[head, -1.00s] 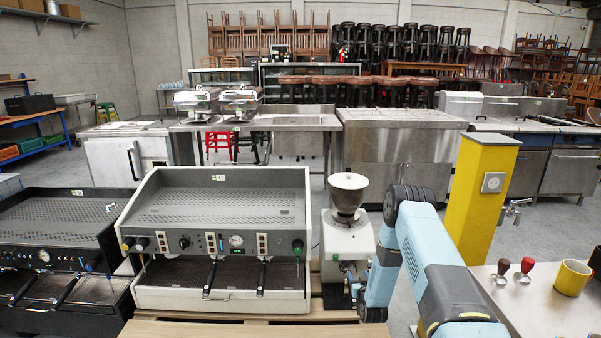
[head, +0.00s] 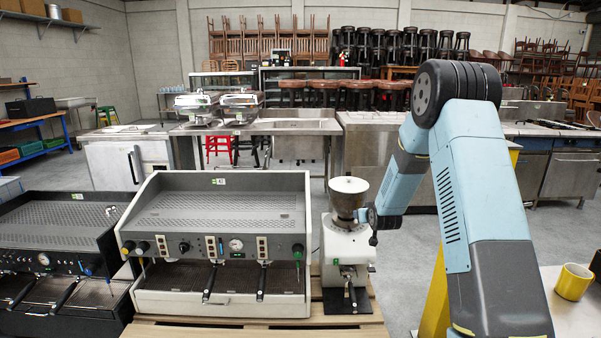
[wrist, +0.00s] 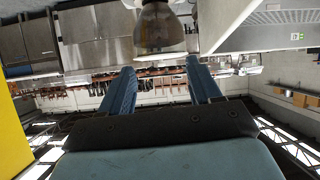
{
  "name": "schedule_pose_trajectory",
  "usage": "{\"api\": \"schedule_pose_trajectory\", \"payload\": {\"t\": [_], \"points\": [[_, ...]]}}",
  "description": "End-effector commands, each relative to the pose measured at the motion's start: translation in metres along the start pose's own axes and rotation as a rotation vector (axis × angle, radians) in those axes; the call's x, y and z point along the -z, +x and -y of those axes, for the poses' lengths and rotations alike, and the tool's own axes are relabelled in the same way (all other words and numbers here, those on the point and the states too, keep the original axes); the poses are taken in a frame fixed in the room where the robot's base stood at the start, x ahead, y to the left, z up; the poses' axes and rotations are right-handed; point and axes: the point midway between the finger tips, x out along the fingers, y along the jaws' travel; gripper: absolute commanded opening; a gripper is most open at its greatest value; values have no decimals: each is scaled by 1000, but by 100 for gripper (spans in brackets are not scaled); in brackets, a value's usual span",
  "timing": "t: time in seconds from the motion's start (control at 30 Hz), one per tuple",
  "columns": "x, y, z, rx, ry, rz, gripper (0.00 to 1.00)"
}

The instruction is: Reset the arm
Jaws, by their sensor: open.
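My arm (head: 463,180) is raised and bent in the head view, its elbow high at the right and its forearm sloping down to the left. My gripper (head: 368,217) is beside the hopper of the white coffee grinder (head: 345,245); whether they touch cannot be told. In the wrist view, which is upside down, the two blue fingers of my gripper (wrist: 161,72) stand apart with nothing between them. The grinder's hopper (wrist: 160,30) shows beyond the fingertips.
A white espresso machine (head: 222,225) stands left of the grinder on a wooden pallet (head: 250,329). A black espresso machine (head: 60,225) is farther left. A yellow mug (head: 573,282) is on the counter at right. A yellow post (head: 436,300) is partly hidden behind my arm.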

Motion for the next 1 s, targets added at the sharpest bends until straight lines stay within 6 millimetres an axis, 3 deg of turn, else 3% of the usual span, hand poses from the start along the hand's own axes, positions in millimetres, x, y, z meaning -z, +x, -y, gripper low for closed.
{"api": "schedule_pose_trajectory", "payload": {"t": [0.03, 0.2, 0.5, 0.7, 1.0], "points": [[14, -14, 0, -2, -1, 9, 63], [43, -59, -1, -6, -2, 63, 63], [80, -146, -1, -15, 3, 157, 63], [94, -209, 0, -21, 11, 220, 63], [99, -306, 4, -27, 27, 314, 63]]}}
